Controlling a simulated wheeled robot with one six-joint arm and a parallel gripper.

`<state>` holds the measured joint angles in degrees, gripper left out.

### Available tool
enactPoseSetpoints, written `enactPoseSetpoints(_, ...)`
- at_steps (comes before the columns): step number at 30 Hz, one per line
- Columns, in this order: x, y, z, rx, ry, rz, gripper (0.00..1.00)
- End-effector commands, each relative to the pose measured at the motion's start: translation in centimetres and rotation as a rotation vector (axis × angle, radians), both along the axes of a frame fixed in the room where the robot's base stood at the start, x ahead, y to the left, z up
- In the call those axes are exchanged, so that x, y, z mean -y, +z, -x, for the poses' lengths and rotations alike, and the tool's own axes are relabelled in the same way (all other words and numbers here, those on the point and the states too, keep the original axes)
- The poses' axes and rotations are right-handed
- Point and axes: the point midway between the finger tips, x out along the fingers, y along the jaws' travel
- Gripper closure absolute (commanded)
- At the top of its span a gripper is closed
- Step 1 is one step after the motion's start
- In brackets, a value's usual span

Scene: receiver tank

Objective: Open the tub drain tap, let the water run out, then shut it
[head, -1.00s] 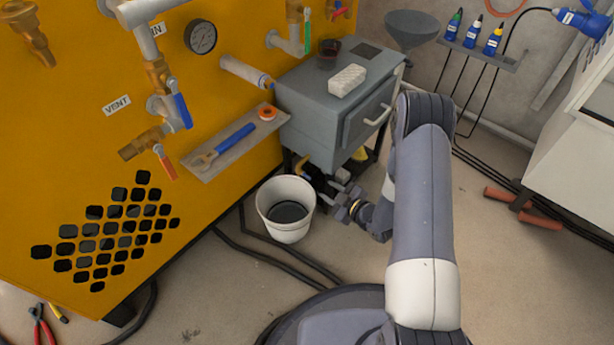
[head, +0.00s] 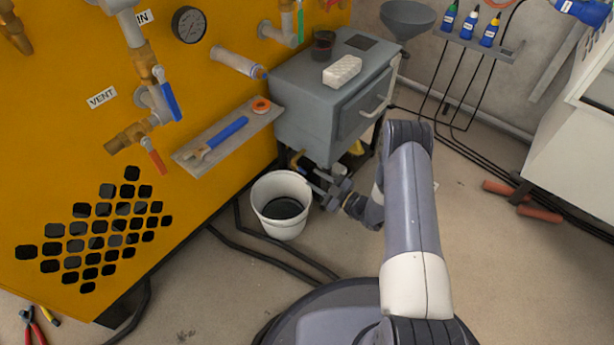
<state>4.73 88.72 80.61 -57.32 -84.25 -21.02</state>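The tub is a grey metal box (head: 310,122) on dark legs against the yellow machine, with a bar handle on its front. A small brass drain tap (head: 297,160) shows under its lower left edge, partly in shadow. A white bucket (head: 265,198) stands on the floor below and to the left, dark inside. My gripper (head: 314,179) reaches in low from the right, by the bucket's right rim and just below the tap. Its two fingers look apart, with nothing clearly between them. I cannot tell whether a finger touches the tap, nor how its lever is turned.
A white block (head: 342,71) and a dark cup (head: 323,45) are on the tub's top. A shelf (head: 190,161) with a blue-handled wrench (head: 227,131) juts out left of the tub. Black hoses (head: 262,258) lie on the floor near the bucket. The floor in front is mostly open.

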Motion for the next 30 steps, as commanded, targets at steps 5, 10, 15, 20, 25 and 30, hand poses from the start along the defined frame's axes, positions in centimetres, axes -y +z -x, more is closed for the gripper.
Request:
enactPoseSetpoints(5, -2.4, -0.2, -1.8, 0.002, 0.001, 0.001, 0.69)
enactPoseSetpoints(10, -3.4, -0.1, -2.6, 0.001, -0.001, 0.001, 0.69)
enactPoseSetpoints(15, -3.6, 0.0, -2.8, -0.002, -0.002, 0.0, 0.69)
enactPoseSetpoints(20, -3.5, 0.0, -2.8, -0.001, -0.002, 0.001, 0.71)
enactPoseSetpoints(25, -3.5, 0.0, -2.8, -0.001, -0.002, 0.001, 0.85)
enactPoseSetpoints(30, -3.5, 0.0, -2.8, -0.001, -0.002, 0.001, 0.99)
